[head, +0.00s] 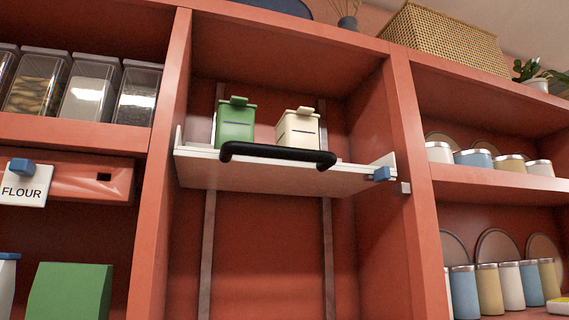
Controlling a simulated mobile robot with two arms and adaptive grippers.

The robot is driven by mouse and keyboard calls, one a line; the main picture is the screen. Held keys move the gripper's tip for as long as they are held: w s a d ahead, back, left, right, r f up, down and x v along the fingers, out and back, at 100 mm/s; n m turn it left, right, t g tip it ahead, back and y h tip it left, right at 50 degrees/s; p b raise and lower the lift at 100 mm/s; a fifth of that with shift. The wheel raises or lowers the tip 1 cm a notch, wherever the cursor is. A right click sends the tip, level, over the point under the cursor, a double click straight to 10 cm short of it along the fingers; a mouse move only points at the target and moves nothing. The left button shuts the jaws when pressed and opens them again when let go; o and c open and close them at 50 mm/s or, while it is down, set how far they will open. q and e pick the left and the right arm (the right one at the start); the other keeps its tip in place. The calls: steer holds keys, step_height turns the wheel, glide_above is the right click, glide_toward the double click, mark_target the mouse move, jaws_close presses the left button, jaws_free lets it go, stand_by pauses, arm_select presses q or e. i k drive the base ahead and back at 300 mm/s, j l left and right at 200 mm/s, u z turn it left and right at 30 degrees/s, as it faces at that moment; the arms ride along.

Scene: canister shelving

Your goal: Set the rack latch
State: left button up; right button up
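The rack is a white shelf (205,172) in the middle bay of the red cabinet, with a low raised side at each end. A black bar handle (278,153) runs along its front edge. A small blue latch (379,174) sits at the rack's front right corner. A small grey block (404,188) is on the red upright just right of the latch; I cannot tell whether they touch. A green canister (236,125) and a cream canister (298,131) stand upright on the rack. Neither of my grippers is in view.
Two vertical metal rails (208,255) run down the bay's back, and the space below the rack is clear. A FLOUR tag (24,186) with a blue clip hangs at left. Clear containers (90,90) stand at upper left; jars (487,288) and plates fill the right shelves.

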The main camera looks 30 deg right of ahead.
mark_target(382, 174)
steer(key=z, duration=1.6)
